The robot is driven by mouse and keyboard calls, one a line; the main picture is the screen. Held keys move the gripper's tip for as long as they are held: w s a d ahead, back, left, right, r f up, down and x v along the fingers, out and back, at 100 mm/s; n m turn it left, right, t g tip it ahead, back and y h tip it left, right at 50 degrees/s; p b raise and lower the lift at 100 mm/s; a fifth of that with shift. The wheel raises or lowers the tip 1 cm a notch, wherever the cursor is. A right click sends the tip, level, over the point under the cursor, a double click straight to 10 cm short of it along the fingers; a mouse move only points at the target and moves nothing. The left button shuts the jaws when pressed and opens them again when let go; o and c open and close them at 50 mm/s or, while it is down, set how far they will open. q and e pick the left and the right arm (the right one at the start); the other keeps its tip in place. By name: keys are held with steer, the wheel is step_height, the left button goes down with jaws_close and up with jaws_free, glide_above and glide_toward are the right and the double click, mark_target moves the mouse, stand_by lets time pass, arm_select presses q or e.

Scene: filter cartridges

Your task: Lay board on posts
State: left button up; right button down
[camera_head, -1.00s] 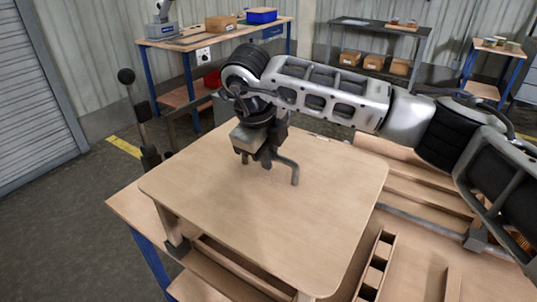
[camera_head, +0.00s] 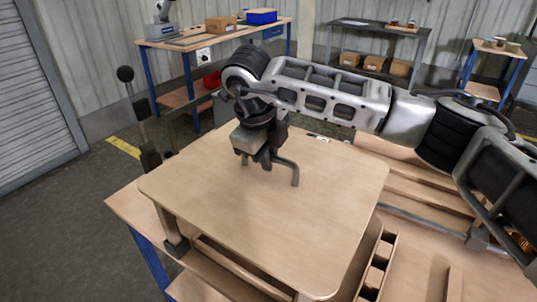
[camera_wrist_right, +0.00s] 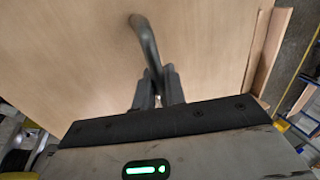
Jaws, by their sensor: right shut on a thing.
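The board (camera_head: 300,225) is a wide, pale wooden panel with rounded corners. It lies about level above the workbench and fills much of the wrist view (camera_wrist_right: 70,60). A bent grey handle (camera_head: 292,170) stands on its top; it also shows in the wrist view (camera_wrist_right: 146,42). My right gripper (camera_head: 266,160) is shut on this handle, with both fingers around the bar in the wrist view (camera_wrist_right: 160,92). One wooden post (camera_head: 168,226) with a dark foot shows under the board's left corner. Other posts are hidden. I cannot tell whether the board touches the posts. My left gripper is out of view.
The workbench (camera_head: 122,208) has blue legs. A slotted wooden rack (camera_head: 378,262) stands close to the board's right edge, with wooden rails behind it. A dark lever with a ball knob (camera_head: 125,74) rises at the left. Tables with boxes stand at the back.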

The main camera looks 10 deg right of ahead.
mark_target(269, 174)
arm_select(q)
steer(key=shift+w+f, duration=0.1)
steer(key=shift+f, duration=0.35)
arm_select(e)
steer(key=shift+f, duration=0.25)
